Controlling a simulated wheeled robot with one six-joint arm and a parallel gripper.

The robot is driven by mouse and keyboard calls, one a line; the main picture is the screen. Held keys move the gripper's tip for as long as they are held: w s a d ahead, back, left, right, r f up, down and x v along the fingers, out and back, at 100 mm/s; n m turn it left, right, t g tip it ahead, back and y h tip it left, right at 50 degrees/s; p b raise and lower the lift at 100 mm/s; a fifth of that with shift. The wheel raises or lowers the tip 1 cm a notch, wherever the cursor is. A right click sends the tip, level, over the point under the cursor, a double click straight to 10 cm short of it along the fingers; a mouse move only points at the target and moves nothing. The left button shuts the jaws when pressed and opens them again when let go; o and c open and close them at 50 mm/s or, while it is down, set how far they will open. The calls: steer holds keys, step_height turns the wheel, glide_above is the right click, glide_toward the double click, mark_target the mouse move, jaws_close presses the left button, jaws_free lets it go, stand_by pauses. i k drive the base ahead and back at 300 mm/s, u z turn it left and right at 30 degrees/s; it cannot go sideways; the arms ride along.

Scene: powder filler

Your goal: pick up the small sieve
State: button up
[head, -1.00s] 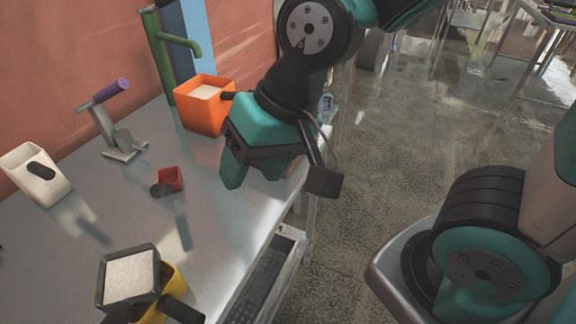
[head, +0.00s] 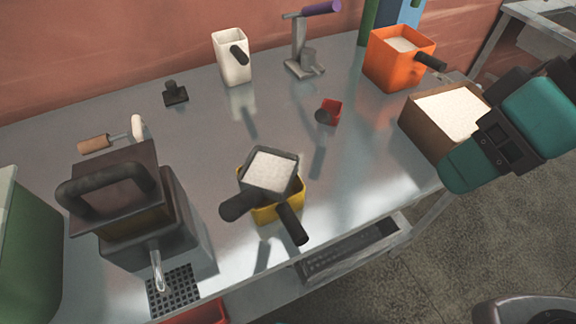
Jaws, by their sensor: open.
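A dark square-rimmed vessel with a pale, grainy top (head: 270,170), which looks like the small sieve, sits on a yellow container (head: 288,212) near the table's front. Its black handle points left; another black handle slants down to the right. I cannot tell mesh from powder inside it. A small red cup (head: 331,109) with a dark handle lies further back. My gripper (head: 508,147) is at the right edge, teal and open, well right of the sieve and in front of a brown box of white powder (head: 447,112). I see nothing held.
On the metal table (head: 350,200) stand a dark machine with a spout (head: 130,205) at left, a white container (head: 231,58), a purple-handled press (head: 303,55) and an orange container (head: 390,70). The surface right of the sieve is mostly clear.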

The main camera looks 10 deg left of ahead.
mark_target(268, 173)
steer(key=u, duration=0.9)
steer(key=k, duration=0.75)
steer(key=z, duration=0.3)
